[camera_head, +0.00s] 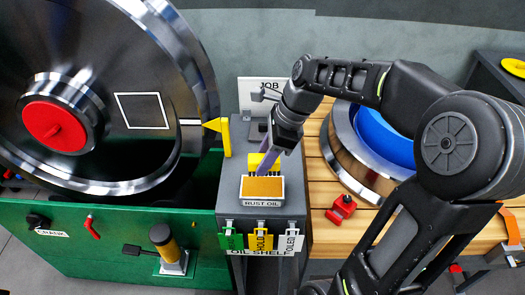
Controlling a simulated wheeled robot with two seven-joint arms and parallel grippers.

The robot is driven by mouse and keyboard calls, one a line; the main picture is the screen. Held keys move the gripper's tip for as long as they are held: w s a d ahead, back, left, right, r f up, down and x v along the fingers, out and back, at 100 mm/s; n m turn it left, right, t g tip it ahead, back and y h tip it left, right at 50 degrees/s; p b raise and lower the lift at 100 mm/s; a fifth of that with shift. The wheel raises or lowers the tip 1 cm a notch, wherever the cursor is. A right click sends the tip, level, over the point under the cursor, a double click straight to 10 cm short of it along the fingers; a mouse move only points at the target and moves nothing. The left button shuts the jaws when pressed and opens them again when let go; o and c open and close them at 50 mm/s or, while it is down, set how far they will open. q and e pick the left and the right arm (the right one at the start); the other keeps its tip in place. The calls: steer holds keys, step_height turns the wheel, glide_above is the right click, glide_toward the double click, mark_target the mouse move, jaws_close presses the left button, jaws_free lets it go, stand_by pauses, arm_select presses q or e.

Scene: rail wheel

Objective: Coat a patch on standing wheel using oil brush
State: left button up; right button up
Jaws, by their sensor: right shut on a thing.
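The large steel wheel (100,140) stands upright at the left, with a red hub cap (54,126). A white outlined square patch (142,110) is on its face, right of the hub; it looks dark inside. My right gripper (276,146) is shut on the oil brush (266,163), which has a purple handle and a yellow head. The brush head is at the back of the tray labelled RUST OIL (262,190) on the grey oil shelf. The bristle tips are close to the oil; I cannot tell whether they touch. My left gripper is not in view.
A yellow pointer (221,132) stands beside the wheel's right edge. Green, yellow and white tags (263,236) hang on the shelf front. A green bench (110,245) runs below the wheel. A wooden table at right holds a blue-centred wheel (385,135) and a red object (341,209).

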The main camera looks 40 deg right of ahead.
steer(key=shift+w+f, duration=0.1)
steer(key=shift+f, duration=0.05)
steer(key=shift+w+m, duration=0.1)
steer(key=shift+m, duration=0.2)
steer(key=shift+w+f, duration=0.15)
steer(key=shift+w, duration=0.3)
steer(key=shift+s, duration=0.3)
step_height(320, 180, down, 6)
steer(key=b, duration=0.5)
steer(key=shift+w+r, duration=0.1)
steer(key=shift+r, duration=0.1)
arm_select(q)
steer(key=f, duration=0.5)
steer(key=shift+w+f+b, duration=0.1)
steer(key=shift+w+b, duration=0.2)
steer(key=shift+b, duration=0.05)
arm_select(e)
steer(key=shift+f, duration=0.1)
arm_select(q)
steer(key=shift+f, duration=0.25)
arm_select(e)
steer(key=shift+f, duration=0.5)
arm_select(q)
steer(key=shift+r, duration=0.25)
arm_select(e)
steer(key=shift+f, duration=0.1)
stand_by(0.4)
